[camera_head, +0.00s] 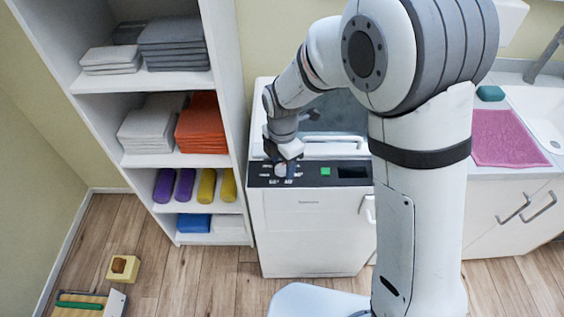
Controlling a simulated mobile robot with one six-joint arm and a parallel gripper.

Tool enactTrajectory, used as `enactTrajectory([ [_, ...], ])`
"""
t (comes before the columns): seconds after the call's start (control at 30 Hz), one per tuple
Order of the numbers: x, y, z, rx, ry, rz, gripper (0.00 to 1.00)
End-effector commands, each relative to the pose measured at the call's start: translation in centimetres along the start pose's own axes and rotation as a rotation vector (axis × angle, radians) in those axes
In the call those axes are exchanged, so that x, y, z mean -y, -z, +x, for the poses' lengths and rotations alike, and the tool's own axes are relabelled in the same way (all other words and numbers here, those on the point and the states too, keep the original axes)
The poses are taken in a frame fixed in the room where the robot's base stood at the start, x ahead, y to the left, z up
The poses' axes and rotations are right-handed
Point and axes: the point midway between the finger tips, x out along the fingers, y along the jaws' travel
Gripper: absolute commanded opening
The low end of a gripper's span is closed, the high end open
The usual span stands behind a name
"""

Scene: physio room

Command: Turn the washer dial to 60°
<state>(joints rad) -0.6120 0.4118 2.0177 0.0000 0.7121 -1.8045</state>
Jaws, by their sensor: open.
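The white washer (309,236) stands against the wall to the right of the shelf, with a dark control panel (259,180) along its upper front edge. The round light dial (281,170) sits on the left part of that panel, with small white labels around it. My gripper (283,158) is at the dial, pointing down at it, with its jaws open. The jaws partly cover the dial, so its pointer and exact setting cannot be read. I cannot tell whether the fingers touch it. A green button (325,171) and a dark display (352,172) lie to the dial's right.
A white shelf (232,120) with folded towels and rolls stands close on the left. A counter with a pink towel (505,138) and a sink (545,115) is on the right. A yellow block (123,268) and a wooden box lie on the floor at lower left.

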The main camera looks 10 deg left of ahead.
Motion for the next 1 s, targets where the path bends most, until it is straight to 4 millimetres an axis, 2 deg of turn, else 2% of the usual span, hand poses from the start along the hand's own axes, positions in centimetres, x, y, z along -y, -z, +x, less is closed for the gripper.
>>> enactTrajectory([
  [0.33,0.02,0.03,0.56,0.000,0.000,0.000,0.53],
  [0.87,0.04,0.09,0.53,0.000,0.000,-0.001,0.10],
  [1.0,0.04,0.09,0.54,0.000,0.000,0.003,0.09],
])
